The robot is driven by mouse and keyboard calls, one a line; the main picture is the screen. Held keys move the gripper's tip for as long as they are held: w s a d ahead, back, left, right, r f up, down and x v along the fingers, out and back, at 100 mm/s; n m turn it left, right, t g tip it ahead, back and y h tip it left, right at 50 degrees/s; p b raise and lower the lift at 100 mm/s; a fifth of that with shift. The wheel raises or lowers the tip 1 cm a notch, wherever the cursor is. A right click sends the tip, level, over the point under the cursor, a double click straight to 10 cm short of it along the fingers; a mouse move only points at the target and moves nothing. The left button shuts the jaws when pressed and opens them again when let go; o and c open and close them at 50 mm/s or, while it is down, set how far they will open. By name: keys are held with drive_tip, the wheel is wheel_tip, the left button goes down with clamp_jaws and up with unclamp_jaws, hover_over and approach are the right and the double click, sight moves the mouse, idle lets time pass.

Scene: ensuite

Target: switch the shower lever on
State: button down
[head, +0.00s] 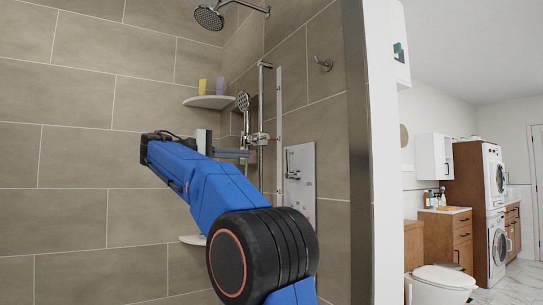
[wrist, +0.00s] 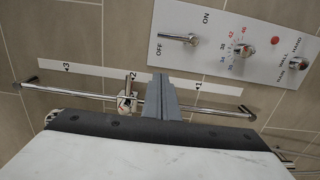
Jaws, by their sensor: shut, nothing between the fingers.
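The shower panel (wrist: 222,52) is a pale plate on the tiled wall at the upper right of the wrist view. Its chrome lever (wrist: 178,38) sits between the printed words OFF and ON, with its arm pointing left, nearer OFF. In the head view the panel (head: 308,165) is right of my gripper, with the lever (head: 290,166) near its left edge. My gripper (head: 245,153) reaches toward the wall beside the slide rail. In the wrist view my gripper (wrist: 160,80) is shut and empty, with its tips below the lever in the picture. I see no contact with the lever.
The panel also carries a temperature dial (wrist: 241,50), a red button (wrist: 275,41) and an outlet selector (wrist: 298,64). A chrome rail (wrist: 80,94) runs close by my fingers. A hand shower (head: 243,101) and corner shelf (head: 209,102) with two bottles are above my arm.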

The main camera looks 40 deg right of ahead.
drive_tip(key=shift+d, duration=0.1)
drive_tip(key=s+d, duration=0.6)
drive_tip(key=d, duration=0.3)
drive_tip(key=shift+s+d, duration=0.15)
drive_tip(key=shift+s, duration=0.25)
idle(0.5)
